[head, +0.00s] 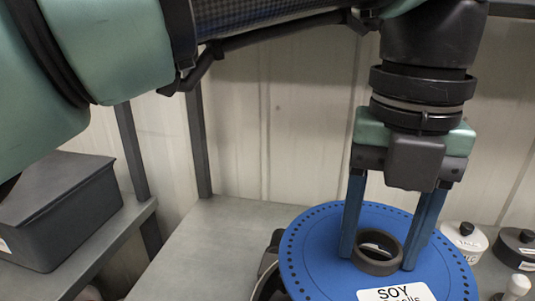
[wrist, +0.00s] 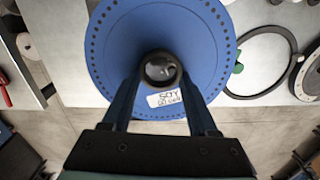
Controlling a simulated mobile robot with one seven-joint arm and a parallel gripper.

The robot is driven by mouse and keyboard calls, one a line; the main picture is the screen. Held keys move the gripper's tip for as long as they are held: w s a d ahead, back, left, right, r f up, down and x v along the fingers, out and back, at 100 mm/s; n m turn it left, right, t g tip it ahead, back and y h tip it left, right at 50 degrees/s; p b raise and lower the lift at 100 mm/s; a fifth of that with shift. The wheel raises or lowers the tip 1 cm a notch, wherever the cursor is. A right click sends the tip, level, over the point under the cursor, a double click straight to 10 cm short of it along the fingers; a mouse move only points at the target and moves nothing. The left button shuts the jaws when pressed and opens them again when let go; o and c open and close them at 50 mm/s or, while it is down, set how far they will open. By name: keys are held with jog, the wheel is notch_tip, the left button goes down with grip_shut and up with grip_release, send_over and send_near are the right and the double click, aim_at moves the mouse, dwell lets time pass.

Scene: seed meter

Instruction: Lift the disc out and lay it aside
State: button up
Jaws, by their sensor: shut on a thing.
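The disc (head: 322,246) is a round blue plate with a ring of small holes near its rim and a white label reading "SOY". A dark ring-shaped hub (head: 377,253) stands up at its middle. My gripper (head: 382,254) points down with its two blue fingers on either side of the hub, shut on it. In the wrist view the disc (wrist: 115,60) fills the upper middle, with the hub between the fingertips. The disc partly covers a dark round housing (head: 268,262) in the head view. The disc's underside is hidden, and I cannot tell how high it is.
A dark lidded box (head: 60,205) stands at the left on a grey shelf. White (head: 465,240) and black (head: 517,247) round knobbed pieces stand at the right. In the wrist view a thin black ring (wrist: 285,60) lies right of the disc. Bare bench (head: 215,235) shows left of the disc.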

jog(key=shift+r+p, duration=1.5)
jog(key=shift+r, duration=0.25)
